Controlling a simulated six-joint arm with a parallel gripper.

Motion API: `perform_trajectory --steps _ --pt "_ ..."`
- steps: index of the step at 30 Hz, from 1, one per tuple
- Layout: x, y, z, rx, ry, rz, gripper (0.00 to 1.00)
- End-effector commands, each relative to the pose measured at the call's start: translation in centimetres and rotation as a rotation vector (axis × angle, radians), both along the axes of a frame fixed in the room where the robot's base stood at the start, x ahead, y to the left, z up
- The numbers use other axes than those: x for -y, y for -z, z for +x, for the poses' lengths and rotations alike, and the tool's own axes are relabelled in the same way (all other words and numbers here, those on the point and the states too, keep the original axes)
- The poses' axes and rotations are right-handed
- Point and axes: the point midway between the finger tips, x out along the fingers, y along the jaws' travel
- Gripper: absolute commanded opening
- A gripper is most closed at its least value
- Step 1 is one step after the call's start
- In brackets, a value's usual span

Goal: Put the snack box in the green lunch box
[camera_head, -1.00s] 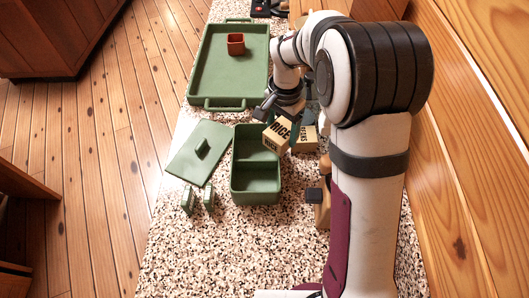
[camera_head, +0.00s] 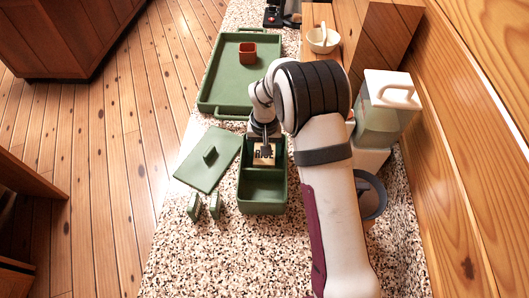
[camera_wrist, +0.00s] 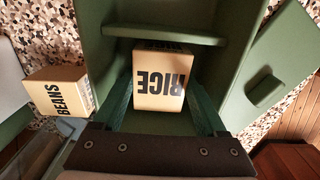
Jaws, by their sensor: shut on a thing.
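The snack box is a tan box marked RICE (camera_head: 264,154); the wrist view shows it upside down in the picture (camera_wrist: 160,80). My gripper (camera_wrist: 161,100) is shut on it, with a green finger on each side. The box is within the walls of the far compartment of the green lunch box (camera_head: 263,208); I cannot tell if it touches the floor. The lunch box's divider shows in the wrist view (camera_wrist: 165,33). The near compartment is empty. My arm hides part of the lunch box's far end.
A tan BEANS box (camera_wrist: 57,95) stands outside the lunch box. The green lid (camera_head: 207,160) lies to the left, with two green clips (camera_head: 204,206) nearby. A green tray (camera_head: 225,98) holds a red-brown cup (camera_head: 247,52). A canister (camera_head: 386,115) and bowl (camera_head: 322,42) stand right.

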Motion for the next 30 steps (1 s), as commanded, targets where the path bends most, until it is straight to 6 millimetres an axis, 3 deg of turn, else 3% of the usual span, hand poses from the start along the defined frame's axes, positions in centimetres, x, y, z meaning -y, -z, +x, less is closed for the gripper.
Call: perform_trajectory --steps 3,4,8,17,27,30 --pt "0.0 0.2 0.0 0.0 0.0 0.0 0.1" --pt "0.0 0.3 0.0 -0.001 0.001 0.0 0.76" --pt "0.0 0.2 0.0 -0.001 0.001 0.0 0.99" --pt "0.0 -0.6 0.0 0.001 0.001 0.001 1.0" --pt "0.0 -9.5 0.0 0.003 0.003 0.002 1.0" --pt "0.0 -11.1 0.0 0.001 0.001 0.0 1.0"
